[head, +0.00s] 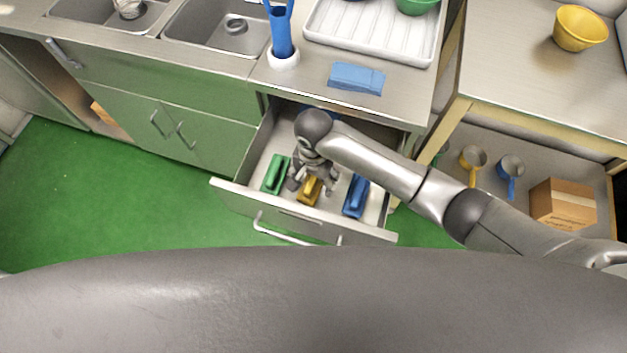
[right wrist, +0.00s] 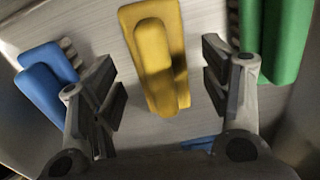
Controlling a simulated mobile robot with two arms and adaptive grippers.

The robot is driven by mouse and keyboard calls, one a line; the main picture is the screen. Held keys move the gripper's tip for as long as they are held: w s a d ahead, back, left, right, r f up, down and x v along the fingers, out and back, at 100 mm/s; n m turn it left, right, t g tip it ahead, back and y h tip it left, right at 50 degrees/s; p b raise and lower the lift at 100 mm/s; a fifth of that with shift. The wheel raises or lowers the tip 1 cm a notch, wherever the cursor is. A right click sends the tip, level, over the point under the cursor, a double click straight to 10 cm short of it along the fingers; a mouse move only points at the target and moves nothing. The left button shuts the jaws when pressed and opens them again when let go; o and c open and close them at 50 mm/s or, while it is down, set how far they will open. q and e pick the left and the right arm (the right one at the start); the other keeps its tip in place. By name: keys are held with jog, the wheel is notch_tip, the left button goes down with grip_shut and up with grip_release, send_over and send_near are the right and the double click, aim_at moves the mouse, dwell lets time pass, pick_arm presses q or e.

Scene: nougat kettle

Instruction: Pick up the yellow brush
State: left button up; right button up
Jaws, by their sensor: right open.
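The yellow brush (head: 310,191) lies in the open drawer (head: 330,222), between a green brush (head: 275,174) and a blue brush (head: 356,196). My right gripper (head: 314,178) is above the yellow brush and hides part of it. In the right wrist view the gripper (right wrist: 163,95) is open, with the yellow brush (right wrist: 158,55) between and beyond its two fingers. My left gripper is not in view.
The green brush (right wrist: 275,40) is close to one finger and the blue brush (right wrist: 50,80) close to the other. The drawer walls surround them. The counter (head: 400,99) overhangs the drawer's back, with a blue cloth (head: 356,78) on it.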

jog(key=shift+f, duration=1)
jog(key=c, duration=1.2)
jog(key=shift+o, duration=0.2)
jog(key=shift+r, duration=0.15)
notch_tip(320, 180, up, 10)
jog(key=shift+f, duration=0.1)
